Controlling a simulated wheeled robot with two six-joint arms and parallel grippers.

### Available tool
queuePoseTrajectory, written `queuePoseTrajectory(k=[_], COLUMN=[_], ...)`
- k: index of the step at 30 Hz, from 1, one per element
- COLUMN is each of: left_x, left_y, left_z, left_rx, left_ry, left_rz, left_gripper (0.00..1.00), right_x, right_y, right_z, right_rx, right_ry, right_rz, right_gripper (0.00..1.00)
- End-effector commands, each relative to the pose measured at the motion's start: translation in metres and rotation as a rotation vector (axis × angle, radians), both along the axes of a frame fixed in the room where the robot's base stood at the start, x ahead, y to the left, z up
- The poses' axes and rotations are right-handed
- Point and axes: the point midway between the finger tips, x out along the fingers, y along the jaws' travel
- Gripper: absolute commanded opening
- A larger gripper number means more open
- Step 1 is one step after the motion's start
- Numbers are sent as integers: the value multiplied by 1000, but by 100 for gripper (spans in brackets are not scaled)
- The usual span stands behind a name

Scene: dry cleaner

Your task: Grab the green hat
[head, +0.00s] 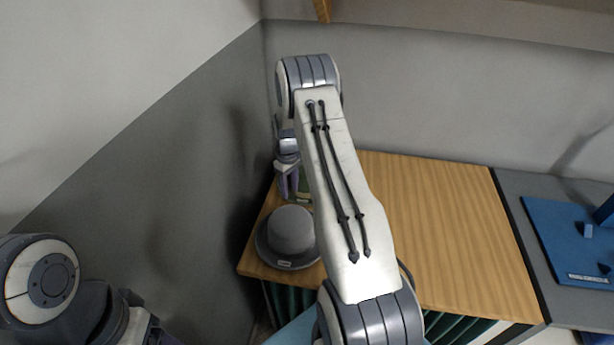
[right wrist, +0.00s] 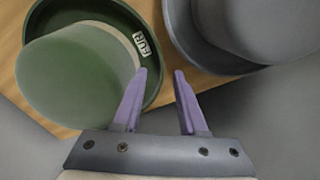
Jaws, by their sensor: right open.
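The green hat (right wrist: 80,75) has a pale band and a white label and lies on the wooden counter, its brim edge close to my fingers in the right wrist view. In the head view only a bit of the green hat (head: 304,184) shows behind my arm. My right gripper (right wrist: 161,72) is open, with two purple fingers apart. The left finger overlaps the green brim; I cannot tell whether it touches. In the head view my right gripper (head: 292,190) is above the counter's left back corner. My left gripper is out of view.
A grey hat (head: 291,230) stands in front of the green one, and also shows in the right wrist view (right wrist: 245,30). Grey walls bound the wooden counter (head: 440,220) at left and back. The counter's right part is clear. A blue board (head: 570,240) lies farther right.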

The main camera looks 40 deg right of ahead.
Motion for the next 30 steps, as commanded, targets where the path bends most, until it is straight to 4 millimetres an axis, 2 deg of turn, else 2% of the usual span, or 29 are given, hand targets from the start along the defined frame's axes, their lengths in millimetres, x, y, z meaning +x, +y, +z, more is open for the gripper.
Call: queuePoseTrajectory(k=[1, 6, 15, 17, 18, 19, 30], left_x=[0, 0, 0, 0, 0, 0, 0], left_y=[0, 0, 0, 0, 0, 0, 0], left_z=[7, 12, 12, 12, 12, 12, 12], left_rx=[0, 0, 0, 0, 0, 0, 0], left_ry=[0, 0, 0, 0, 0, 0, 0], left_rz=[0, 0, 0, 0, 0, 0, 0], left_gripper=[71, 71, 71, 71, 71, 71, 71], right_x=[0, 2, 2, 2, 2, 2, 2], right_y=[3, 4, 4, 4, 4, 4, 4], right_z=[-6, -30, -37, -37, -37, -37, -36], right_rx=[2, 0, 0, 0, 0, 0, 0], right_ry=[5, 3, 1, 1, 1, 1, 1], right_rz=[2, 1, 0, 0, 0, 0, 0], right_gripper=[41, 41, 41, 22, 7, 0, 0])
